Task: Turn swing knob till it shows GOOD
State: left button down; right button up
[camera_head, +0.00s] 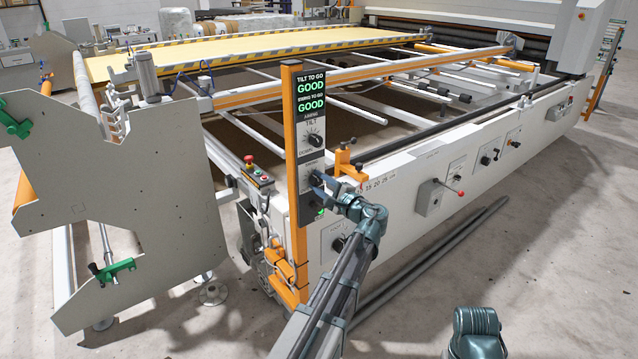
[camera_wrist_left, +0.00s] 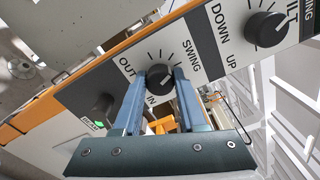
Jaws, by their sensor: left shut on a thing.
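The swing knob (camera_wrist_left: 160,78) is a round black dial on a grey panel marked SWING, OUT and IN. My left gripper (camera_wrist_left: 162,80) is shut on it, with one blue finger on each side. In the head view the left gripper (camera_head: 320,182) reaches the lower panel of the orange post (camera_head: 292,170) and mostly hides the knob. The display (camera_head: 311,92) on the post shows GOOD in green in both rows, for tilt and for swing.
The tilt knob (camera_head: 315,140) sits just above on the same post, and also shows in the wrist view (camera_wrist_left: 268,28). A red-button control box (camera_head: 257,172) is left of the post. A lever with a red ball (camera_head: 460,193) juts from the white beam at right.

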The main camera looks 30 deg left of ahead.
pick_arm(q)
jog(key=shift+n, duration=0.7)
jog(key=shift+c, duration=2.3)
grip_release()
jog(key=shift+d, duration=0.1)
jog(key=v, duration=1.3)
jog(key=shift+s+d, duration=0.15)
jog(key=shift+d, duration=0.15)
jog(key=shift+f, duration=0.1)
